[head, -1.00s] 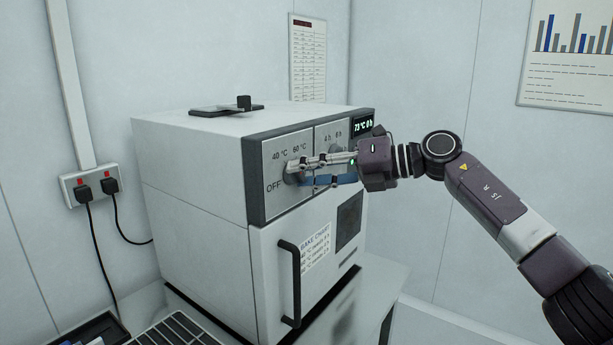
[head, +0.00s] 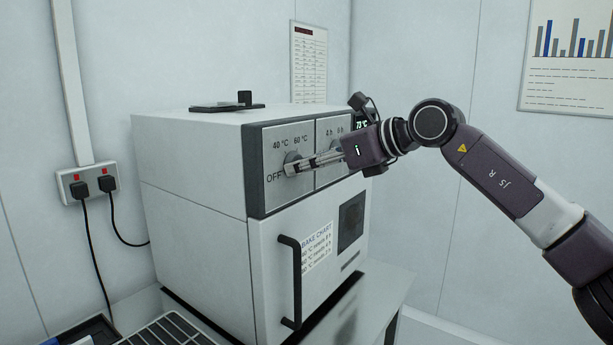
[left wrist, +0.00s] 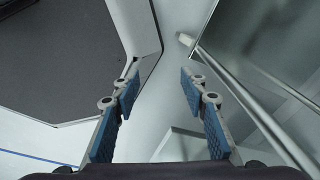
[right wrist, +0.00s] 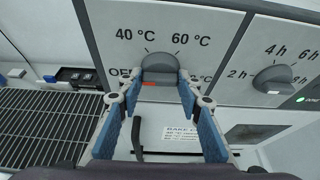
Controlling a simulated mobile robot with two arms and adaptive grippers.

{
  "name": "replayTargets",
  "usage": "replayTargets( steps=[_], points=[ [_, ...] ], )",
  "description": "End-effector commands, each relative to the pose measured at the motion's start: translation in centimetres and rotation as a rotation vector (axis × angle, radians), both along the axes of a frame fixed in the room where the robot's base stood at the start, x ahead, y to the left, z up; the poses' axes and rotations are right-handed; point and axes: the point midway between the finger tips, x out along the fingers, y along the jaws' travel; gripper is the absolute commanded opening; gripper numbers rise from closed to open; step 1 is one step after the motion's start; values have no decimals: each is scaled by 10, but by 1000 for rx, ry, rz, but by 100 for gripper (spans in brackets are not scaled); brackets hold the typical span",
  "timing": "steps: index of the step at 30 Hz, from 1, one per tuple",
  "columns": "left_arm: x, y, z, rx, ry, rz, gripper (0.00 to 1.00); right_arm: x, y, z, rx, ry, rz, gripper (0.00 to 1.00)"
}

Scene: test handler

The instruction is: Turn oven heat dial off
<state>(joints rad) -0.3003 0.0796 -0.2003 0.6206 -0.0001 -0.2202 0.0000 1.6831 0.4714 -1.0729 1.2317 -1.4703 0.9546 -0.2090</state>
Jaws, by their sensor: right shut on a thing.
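The grey heat dial (head: 293,158) is the left of two dials on the oven's front panel. In the right wrist view the heat dial (right wrist: 158,66) sits between my right fingertips, under the 40 °C and 60 °C marks. OFF is at its left, and a red mark shows at its lower edge. My right gripper (head: 291,169) is shut on this dial; it also shows in the right wrist view (right wrist: 151,88). The fingers hide part of the dial, so its exact setting is unclear. My left gripper (left wrist: 160,82) is open and empty, away from the dial.
The time dial (right wrist: 272,79) is right of the heat dial. The oven door has a black handle (head: 291,282) and a bake chart (head: 317,249). A dark flat item (head: 228,107) lies on top. A wall socket (head: 88,184) with two plugs is at the left.

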Motion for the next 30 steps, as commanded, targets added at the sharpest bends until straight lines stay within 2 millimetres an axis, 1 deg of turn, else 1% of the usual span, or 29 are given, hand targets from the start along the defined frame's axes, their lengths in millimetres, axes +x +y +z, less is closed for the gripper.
replayTargets(
  steps=[1, 9, 18, 30],
  points=[
    [0, 0, -9, 0, 0, 0, 40, -1, 1, -10, -30, -20, 2, 9],
    [0, 0, -23, 0, 0, 0, 40, -1, 1, -9, -115, -136, 3, 9],
    [0, 0, -28, 0, 0, 0, 40, -1, 1, -8, -154, -187, 3, 9],
    [0, 0, -28, 0, 0, 0, 40, -1, 1, -8, -158, -191, 4, 9]
  ],
)
